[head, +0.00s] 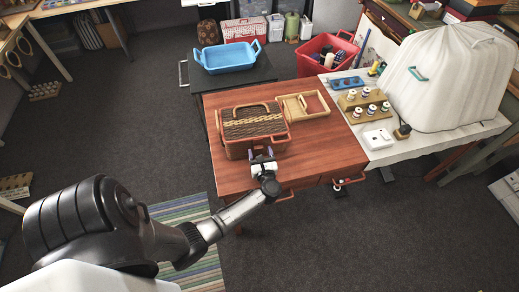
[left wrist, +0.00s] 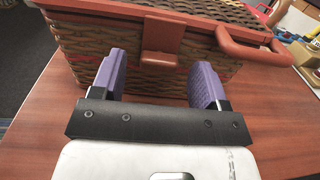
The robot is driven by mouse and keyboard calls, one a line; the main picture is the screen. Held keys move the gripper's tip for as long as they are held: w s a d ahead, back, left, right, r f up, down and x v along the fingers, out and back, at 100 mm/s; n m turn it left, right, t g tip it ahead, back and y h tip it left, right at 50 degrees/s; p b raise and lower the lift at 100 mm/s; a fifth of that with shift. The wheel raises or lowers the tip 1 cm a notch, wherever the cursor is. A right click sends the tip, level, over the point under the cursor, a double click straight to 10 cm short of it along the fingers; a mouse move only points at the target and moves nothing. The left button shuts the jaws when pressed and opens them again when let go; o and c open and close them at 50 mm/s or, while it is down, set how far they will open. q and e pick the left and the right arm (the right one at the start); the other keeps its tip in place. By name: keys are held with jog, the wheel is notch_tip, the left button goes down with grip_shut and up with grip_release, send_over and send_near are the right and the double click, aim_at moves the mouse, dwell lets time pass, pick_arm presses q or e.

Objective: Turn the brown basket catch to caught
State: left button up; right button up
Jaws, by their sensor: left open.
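The brown wicker basket (head: 236,147) stands on the red-brown table with its lid down. In the left wrist view, the basket's front wall (left wrist: 78,42) fills the top. Its catch (left wrist: 161,40) is a red-brown tab hanging from the rim at the front. I cannot tell whether it is caught. My left gripper (head: 262,155) is at the front of the basket. In the left wrist view its two purple fingers (left wrist: 159,72) are open, one on each side of the catch and a little below it, with nothing between them. My right gripper is not in view.
A tan wooden tray (head: 318,113) lies right of the basket on the table (head: 336,150). A blue tub (head: 228,56) is behind it. A red bin (head: 312,66) and a white-topped table with spools stand to the right. The table's front right is clear.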

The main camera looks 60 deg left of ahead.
pick_arm(q)
jog(key=shift+w+a, duration=0.2)
jog(key=shift+a, duration=0.4)
jog(key=shift+c, duration=0.5)
jog(key=shift+c, duration=0.6)
jog(key=c, duration=0.7)
